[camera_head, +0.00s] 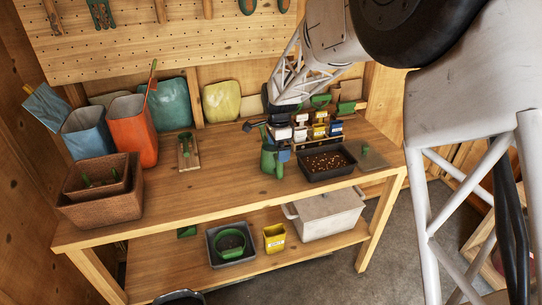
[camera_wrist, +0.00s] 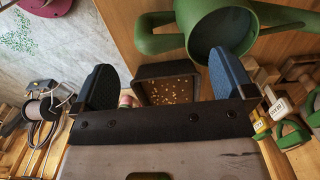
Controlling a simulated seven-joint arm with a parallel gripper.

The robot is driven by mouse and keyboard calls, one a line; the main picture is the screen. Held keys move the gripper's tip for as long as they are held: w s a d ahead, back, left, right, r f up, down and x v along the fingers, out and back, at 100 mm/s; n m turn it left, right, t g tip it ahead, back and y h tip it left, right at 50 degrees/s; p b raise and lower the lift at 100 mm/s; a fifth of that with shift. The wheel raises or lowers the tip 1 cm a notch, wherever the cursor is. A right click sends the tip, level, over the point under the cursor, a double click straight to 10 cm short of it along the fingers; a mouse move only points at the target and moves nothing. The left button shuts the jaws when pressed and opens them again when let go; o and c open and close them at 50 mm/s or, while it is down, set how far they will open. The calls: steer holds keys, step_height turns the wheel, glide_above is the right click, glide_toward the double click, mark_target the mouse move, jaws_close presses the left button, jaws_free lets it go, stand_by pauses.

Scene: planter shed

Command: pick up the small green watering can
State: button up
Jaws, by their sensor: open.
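The green watering can (camera_head: 268,162) stands on the workbench, left of the black tray, partly hidden by my gripper. In the wrist view the can (camera_wrist: 222,36) is large at the upper right, with its round dark opening toward the camera and green parts reaching out to left and right. My gripper (camera_wrist: 165,76) is open, with one dark and one blue finger set wide apart. The blue finger overlaps the can's lower edge in the picture; I cannot tell whether they touch. The can is not between the fingers.
The black tray (camera_head: 327,176) of brown granules is right of the can. Small boxes and bottles (camera_head: 318,128) crowd behind it. The bench front (camera_head: 215,192) is clear.

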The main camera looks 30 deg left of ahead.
steer(key=shift+f, duration=0.85)
steer(key=shift+s+f, duration=0.1)
steer(key=shift+f, duration=2.55)
steer(key=shift+r, duration=0.1)
steer(key=c, duration=1.3)
steer(key=shift+c, duration=0.2)
steer(key=shift+r, duration=0.35)
